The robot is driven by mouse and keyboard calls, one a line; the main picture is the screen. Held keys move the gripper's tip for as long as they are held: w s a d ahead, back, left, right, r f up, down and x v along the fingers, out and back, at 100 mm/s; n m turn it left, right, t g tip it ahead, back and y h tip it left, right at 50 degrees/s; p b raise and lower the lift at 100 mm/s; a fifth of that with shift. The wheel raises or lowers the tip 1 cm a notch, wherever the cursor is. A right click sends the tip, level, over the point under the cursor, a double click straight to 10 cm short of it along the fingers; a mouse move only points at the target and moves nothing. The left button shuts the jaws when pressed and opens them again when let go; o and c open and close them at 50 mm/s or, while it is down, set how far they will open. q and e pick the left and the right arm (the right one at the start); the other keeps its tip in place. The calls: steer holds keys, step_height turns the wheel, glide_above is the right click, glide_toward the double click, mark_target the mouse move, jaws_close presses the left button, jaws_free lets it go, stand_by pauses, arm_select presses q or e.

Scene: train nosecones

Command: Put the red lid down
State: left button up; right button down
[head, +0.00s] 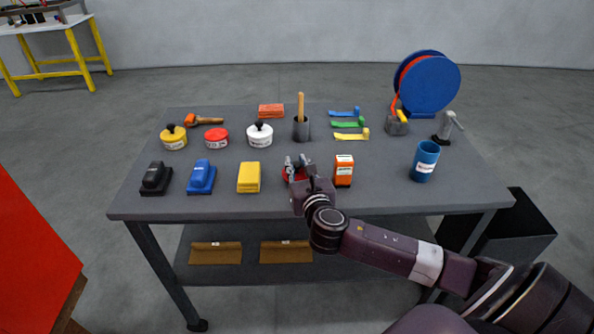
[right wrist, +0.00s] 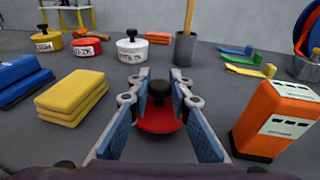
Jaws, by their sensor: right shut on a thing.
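The red lid (right wrist: 161,121), with a black knob on top, is between the fingers of my right gripper (right wrist: 159,98) in the right wrist view. The gripper is shut on the knob. In the head view the red lid (head: 288,174) shows partly behind the right gripper (head: 297,163), near the table's front middle. It is low over the table or on it; I cannot tell which. The red tin (head: 216,138) stands farther back on the left with no knob on top; it also shows in the right wrist view (right wrist: 87,47). My left gripper is not in view.
A yellow sponge stack (head: 248,178) lies left of the gripper, and an orange box (head: 343,171) stands close on its right. A white tin (head: 260,135) and a grey cup with a wooden handle (head: 301,130) stand behind. Bare grey table (head: 385,185) lies right of the box.

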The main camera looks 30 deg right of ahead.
steer(key=shift+f, duration=0.9)
steer(key=shift+f, duration=0.15)
steer(key=c, duration=1.8)
jaws_free()
steer(key=shift+o, duration=0.2)
steer(key=shift+r, duration=0.2)
steer(key=v, duration=1.2)
steer(key=shift+b, duration=0.35)
